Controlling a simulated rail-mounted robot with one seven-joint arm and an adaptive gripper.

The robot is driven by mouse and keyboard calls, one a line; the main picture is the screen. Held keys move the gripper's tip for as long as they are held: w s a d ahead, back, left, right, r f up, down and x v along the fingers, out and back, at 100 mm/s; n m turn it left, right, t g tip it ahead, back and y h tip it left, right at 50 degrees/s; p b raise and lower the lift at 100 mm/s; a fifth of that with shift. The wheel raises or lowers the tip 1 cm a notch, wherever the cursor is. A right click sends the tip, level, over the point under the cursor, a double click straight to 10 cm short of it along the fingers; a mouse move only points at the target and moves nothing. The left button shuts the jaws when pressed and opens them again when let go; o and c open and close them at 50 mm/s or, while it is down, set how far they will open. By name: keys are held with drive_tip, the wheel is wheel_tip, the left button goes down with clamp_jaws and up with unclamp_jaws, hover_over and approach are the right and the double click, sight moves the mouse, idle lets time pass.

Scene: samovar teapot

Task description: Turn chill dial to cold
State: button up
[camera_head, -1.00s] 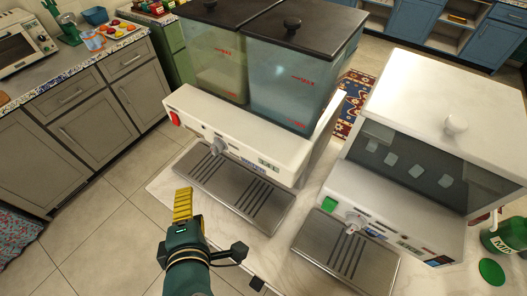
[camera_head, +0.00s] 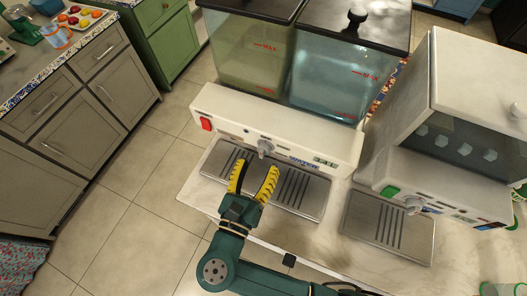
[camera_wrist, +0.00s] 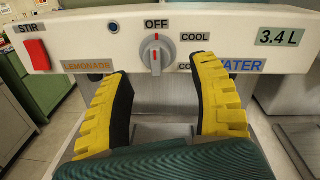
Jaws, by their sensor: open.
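The grey dial (camera_head: 265,147) is on the front panel of the white two-tank drink dispenser (camera_head: 217,104). In the wrist view, the dial (camera_wrist: 156,55) stands upright with a red mark at its top, toward the OFF label (camera_wrist: 156,24). The COOL label (camera_wrist: 193,37) is at its upper right. A lower right label starting "CO" is partly hidden by my right finger. My gripper (camera_head: 257,166) is open and empty in front of the dial. In the wrist view, my yellow fingers (camera_wrist: 160,88) are spread to either side of it, apart from it.
A red STIR switch (camera_wrist: 37,55) is left on the panel, a 3.4 L display (camera_wrist: 280,37) right. A metal drip tray (camera_head: 300,195) lies below. A second white machine (camera_head: 475,75) stands at right. Open floor lies to the left.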

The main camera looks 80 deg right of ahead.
sight(262, 157)
drive_tip(key=d, duration=0.4)
drive_tip(key=shift+s+d, duration=0.15)
drive_tip(key=shift+s, duration=0.05)
drive_tip(key=shift+c, duration=0.4)
clamp_jaws()
